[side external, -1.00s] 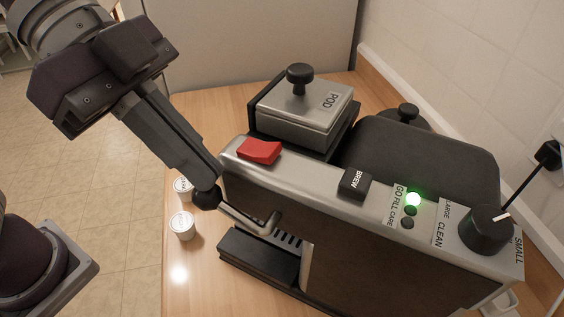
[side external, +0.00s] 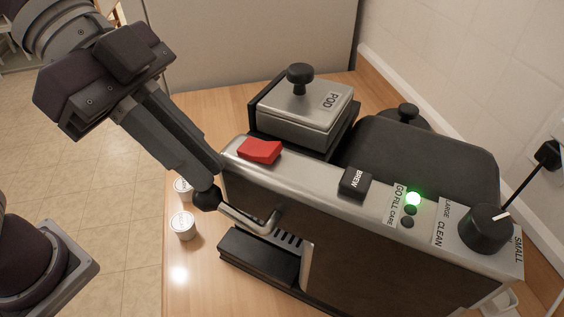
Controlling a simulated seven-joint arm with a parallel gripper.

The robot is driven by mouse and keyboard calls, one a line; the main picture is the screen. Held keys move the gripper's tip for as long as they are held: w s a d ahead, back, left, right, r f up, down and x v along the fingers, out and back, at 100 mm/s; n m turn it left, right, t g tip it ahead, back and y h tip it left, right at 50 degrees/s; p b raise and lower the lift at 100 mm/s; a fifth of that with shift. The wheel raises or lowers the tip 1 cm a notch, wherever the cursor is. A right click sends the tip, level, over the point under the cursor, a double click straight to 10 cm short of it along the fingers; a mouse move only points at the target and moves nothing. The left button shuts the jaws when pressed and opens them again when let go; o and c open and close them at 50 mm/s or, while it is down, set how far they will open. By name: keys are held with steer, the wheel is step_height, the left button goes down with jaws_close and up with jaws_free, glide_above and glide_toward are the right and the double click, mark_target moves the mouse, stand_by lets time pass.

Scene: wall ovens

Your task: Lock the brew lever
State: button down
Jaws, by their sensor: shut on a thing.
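The coffee machine (side external: 350,235) stands on the wooden counter, its front toward the left. A metal lever (side external: 247,222) with a black ball knob (side external: 206,199) sticks out of its front, low on the left, and looks like the brew lever. My gripper (side external: 213,178) reaches down from the upper left and is shut at the knob end of the lever. The fingertips overlap the knob's upper side, so the exact grip is partly hidden. A red switch (side external: 259,151) and a black BREW button (side external: 355,183) sit on top.
The POD lid (side external: 306,108) with its black knob is behind the red switch. Two white pods (side external: 183,226) stand on the counter (side external: 190,285) left of the machine. A tiled wall is at the right.

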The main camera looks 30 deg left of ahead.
steer(key=shift+s+a+f+y, duration=0.15)
steer(key=shift+a+f, duration=0.1)
steer(key=shift+f, duration=0.2)
steer(key=shift+s+a+f+y, duration=0.1)
steer(key=shift+a+f+y, duration=0.1)
steer(key=shift+f, duration=0.25)
step_height(320, 180, up, 6)
steer(key=w+f, duration=0.1)
steer(key=s+a, duration=0.1)
steer(key=a, duration=0.7)
steer(key=shift+a+f, duration=0.15)
steer(key=shift+f, duration=0.3)
steer(key=s+a+f+n+t+y, duration=0.2)
steer(key=a+f+n+y, duration=0.1)
steer(key=n, duration=0.4)
steer(key=s+a+f+n+t+y, duration=0.1)
steer(key=a+f+n+t+y, duration=0.1)
steer(key=a+n, duration=0.6)
steer(key=f+y, duration=0.1)
steer(key=y, duration=0.1)
steer(key=shift+s+y, duration=0.35)
